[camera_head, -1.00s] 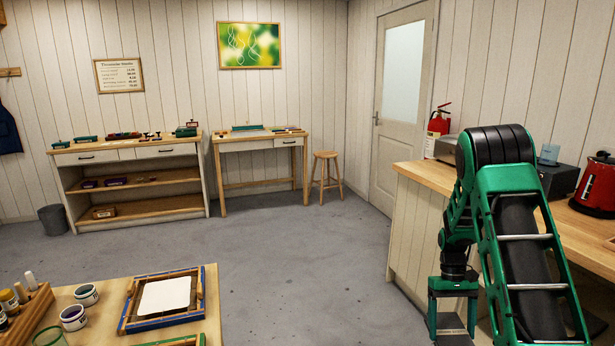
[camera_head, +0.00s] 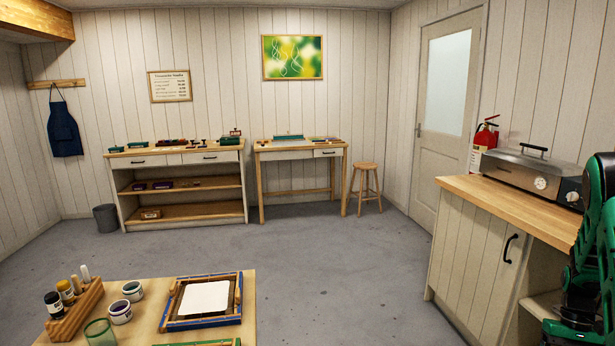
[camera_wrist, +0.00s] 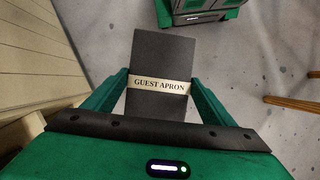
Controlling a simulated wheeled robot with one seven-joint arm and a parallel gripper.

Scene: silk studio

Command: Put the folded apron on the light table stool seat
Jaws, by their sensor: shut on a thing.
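The folded apron (camera_wrist: 158,60) is a dark grey flat bundle with a cream band reading GUEST APRON. In the wrist view it sits between the green fingers of my gripper (camera_wrist: 157,82), which is shut on it, above the grey floor. A wooden stool (camera_head: 366,168) with a round, bare-looking seat stands at the back, to the right of the small work table (camera_head: 300,148). My gripper and the apron cannot be made out in the head view, where only part of my green arm shows at the right edge. The stool is far from my arm.
A shelf unit (camera_head: 180,160) stands left of the small table, with a bin (camera_head: 105,217) beside it. A counter (camera_head: 515,200) with a metal appliance (camera_head: 525,175) is at right. A printing table (camera_head: 150,322) is at front left. Open floor (camera_head: 330,265) lies between.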

